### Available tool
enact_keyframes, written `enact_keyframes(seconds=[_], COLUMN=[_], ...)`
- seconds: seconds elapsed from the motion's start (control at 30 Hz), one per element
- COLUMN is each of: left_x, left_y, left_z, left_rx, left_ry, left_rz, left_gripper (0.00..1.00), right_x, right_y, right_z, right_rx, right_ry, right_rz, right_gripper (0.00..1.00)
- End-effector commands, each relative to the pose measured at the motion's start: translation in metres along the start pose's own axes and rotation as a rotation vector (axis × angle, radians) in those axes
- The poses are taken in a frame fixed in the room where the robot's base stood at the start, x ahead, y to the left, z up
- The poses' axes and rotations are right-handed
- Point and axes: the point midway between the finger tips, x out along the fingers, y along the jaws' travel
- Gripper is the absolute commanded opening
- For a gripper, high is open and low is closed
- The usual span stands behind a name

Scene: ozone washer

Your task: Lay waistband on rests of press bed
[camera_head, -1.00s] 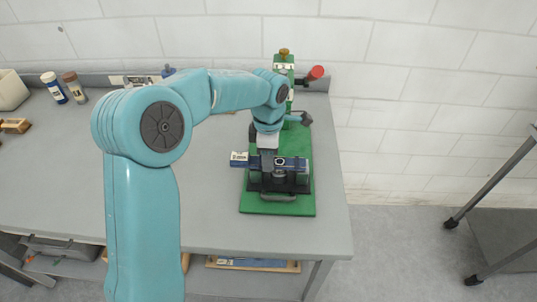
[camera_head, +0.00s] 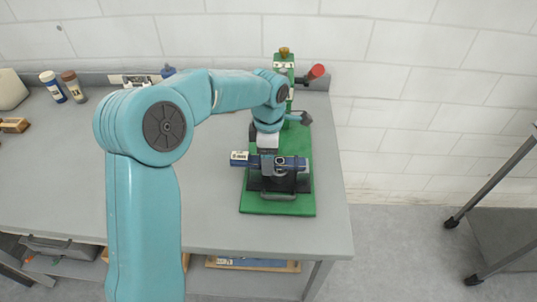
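The waistband (camera_head: 295,164) is a dark blue bar-like piece with a white label at its left end. It lies crosswise over the black rests (camera_head: 298,184) of the green press bed (camera_head: 280,207). From this angle I cannot tell whether it touches the rests. My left gripper (camera_head: 267,166) points down at the middle of the waistband and appears shut on it; its fingers partly hide the band. My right gripper is not in view.
A green post with a red knob (camera_head: 317,71) rises at the back of the press. The bench's right edge is close to the press.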

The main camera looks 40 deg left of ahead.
Motion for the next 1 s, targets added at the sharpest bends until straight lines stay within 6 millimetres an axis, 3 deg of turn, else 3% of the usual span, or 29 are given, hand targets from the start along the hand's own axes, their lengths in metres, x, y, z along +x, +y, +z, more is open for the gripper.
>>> enact_keyframes(seconds=[0.17,0.53,1.0], left_x=[-0.011,-0.07,-0.075], left_y=[0.001,0.0,-0.001], left_z=[0.0,0.0,-0.001], left_rx=[0.0,0.0,0.0], left_ry=[-0.001,-0.001,0.0], left_rz=[0.003,0.001,0.0], left_gripper=[0.72,0.72,0.72], right_x=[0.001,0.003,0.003], right_y=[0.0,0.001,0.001], right_z=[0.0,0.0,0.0], right_rx=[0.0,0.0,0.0], right_ry=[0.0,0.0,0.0], right_rz=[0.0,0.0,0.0], right_gripper=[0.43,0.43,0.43])
